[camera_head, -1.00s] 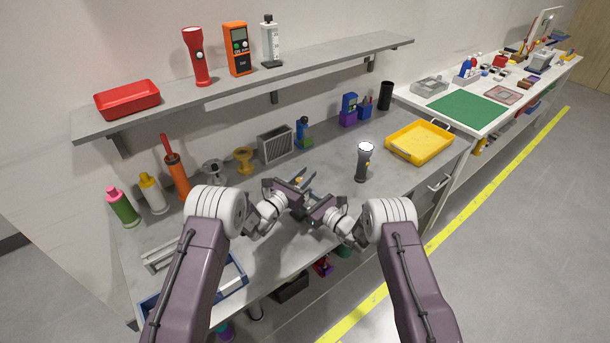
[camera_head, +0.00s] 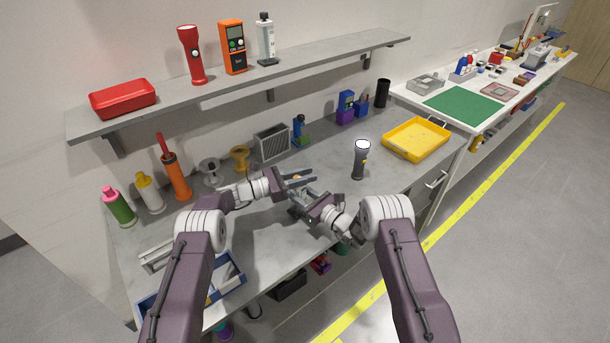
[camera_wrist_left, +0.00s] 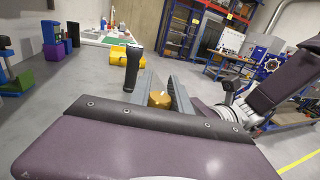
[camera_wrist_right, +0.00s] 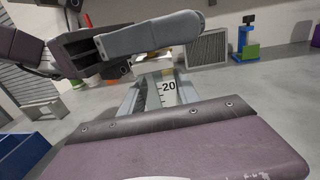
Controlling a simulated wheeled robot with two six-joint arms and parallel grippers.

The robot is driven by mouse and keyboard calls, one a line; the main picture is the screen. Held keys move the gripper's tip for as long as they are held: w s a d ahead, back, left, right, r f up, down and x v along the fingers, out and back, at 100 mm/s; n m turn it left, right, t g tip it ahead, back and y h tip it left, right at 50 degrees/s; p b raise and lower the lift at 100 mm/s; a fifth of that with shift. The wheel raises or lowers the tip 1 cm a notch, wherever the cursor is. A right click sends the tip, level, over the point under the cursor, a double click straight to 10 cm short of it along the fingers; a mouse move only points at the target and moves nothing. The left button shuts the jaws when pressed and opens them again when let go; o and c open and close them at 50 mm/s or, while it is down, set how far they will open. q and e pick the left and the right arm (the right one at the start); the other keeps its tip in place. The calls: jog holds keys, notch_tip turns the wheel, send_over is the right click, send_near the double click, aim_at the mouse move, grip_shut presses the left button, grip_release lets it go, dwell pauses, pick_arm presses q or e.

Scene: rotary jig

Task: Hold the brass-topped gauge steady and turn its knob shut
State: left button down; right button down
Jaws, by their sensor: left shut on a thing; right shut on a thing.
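The gauge is mostly hidden by my two grippers, which meet over the middle of the grey bench. Its round brass top (camera_wrist_left: 158,98) shows between the fingers of my left gripper (camera_head: 300,180) in the left wrist view. My left gripper is shut on this top. The gauge's pale body with a dark "20" and scale marks (camera_wrist_right: 168,88) shows between the fingers of my right gripper (camera_head: 298,198) in the right wrist view. My right gripper is shut on the body, below the left one. The gauge's foot and the knob's setting cannot be seen.
A torch (camera_head: 360,158) stands right of the grippers, before a yellow tray (camera_head: 416,140). A grey vented box (camera_head: 272,142) and a brass-coloured spool (camera_head: 240,156) stand behind. A blue-edged tray (camera_head: 228,278) lies at the front left. Bare bench lies around the grippers.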

pick_arm(q)
jog(key=shift+s+g, duration=0.1)
jog(key=shift+g, duration=0.2)
dwell(0.4)
jog(key=c, duration=1.2)
grip_release()
jog(key=v, duration=1.2)
jog(key=shift+f, duration=0.1)
